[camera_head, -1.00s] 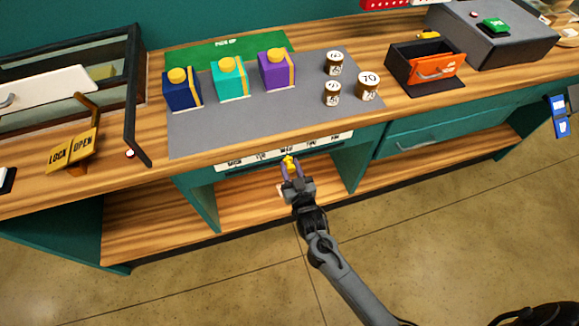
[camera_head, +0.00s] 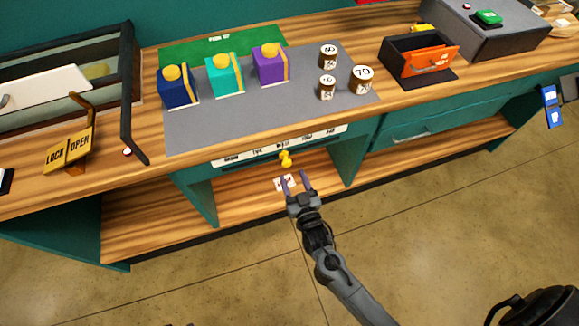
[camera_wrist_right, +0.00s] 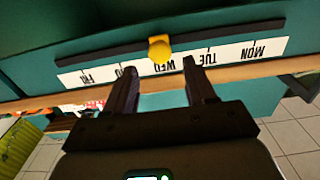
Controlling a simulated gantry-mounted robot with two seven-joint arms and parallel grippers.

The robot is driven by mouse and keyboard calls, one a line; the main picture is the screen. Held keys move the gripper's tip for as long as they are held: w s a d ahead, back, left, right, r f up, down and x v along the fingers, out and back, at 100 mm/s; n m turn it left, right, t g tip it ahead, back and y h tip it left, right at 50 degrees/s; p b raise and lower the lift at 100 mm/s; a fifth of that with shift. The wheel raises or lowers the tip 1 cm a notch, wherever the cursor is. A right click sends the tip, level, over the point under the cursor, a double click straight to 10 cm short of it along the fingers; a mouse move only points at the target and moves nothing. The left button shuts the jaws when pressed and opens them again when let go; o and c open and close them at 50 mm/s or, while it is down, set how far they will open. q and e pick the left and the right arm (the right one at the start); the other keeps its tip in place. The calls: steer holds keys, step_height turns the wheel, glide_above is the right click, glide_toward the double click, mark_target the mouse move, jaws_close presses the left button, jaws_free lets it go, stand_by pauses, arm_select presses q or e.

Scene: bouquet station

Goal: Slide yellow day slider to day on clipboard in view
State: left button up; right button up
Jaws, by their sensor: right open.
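In the right wrist view the strip reads upside down from MON to FRI. There the slider (camera_wrist_right: 159,47) is by the WED label, slightly toward THU. My right gripper (camera_head: 295,179) is open and empty, just in front of the slider and apart from it. In the wrist view its fingers (camera_wrist_right: 160,72) stand either side of the slider's line. My left gripper is not in view. I cannot make out a clipboard with a readable day.
Blue, teal and purple boxes and several labelled jars stand on the grey mat (camera_head: 200,130). An orange-fronted drawer box (camera_head: 420,60) is to the right. A LOCK/OPEN sign (camera_head: 70,150) is at left.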

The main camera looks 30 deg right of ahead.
steer(key=s, duration=0.4)
steer(key=shift+a, duration=0.4)
